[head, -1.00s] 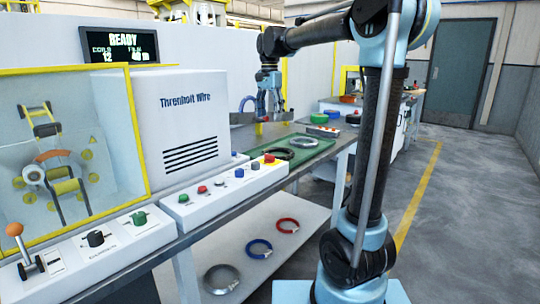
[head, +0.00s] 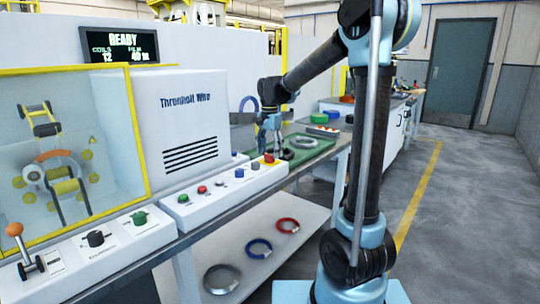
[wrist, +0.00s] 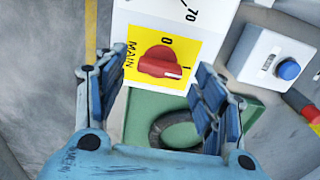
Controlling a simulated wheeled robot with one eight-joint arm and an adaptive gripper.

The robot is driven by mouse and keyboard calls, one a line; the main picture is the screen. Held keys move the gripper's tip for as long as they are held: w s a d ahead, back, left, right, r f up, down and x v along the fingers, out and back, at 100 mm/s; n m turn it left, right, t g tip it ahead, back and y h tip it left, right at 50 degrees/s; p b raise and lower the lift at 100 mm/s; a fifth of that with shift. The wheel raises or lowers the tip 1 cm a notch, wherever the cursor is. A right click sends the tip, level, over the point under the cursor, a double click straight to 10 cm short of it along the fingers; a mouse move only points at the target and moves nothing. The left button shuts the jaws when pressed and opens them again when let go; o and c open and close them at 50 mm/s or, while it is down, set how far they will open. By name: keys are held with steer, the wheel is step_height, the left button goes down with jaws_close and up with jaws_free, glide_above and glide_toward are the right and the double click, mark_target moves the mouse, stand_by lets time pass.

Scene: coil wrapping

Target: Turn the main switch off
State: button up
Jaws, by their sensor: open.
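The main switch (wrist: 158,62) is a red rotary knob on a yellow plate marked MAIN, 0 and I. Its white mark points toward the I in the wrist view. In the head view the main switch (head: 269,158) sits at the far end of the white button panel (head: 215,200). My gripper (wrist: 164,66) is open, with one blue finger to each side of the knob in the wrist view. I cannot tell whether either finger touches it. In the head view my gripper (head: 271,140) is just above the switch.
A green tray (wrist: 140,118) with a dark coil (wrist: 178,130) lies close by the switch. A box with a blue button (wrist: 288,69) is to the right in the wrist view. Coloured buttons line the panel. The READY display (head: 121,45) stands at the back left.

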steer(key=shift+f, duration=0.8)
steer(key=c, duration=1.1)
steer(key=shift+o, duration=0.2)
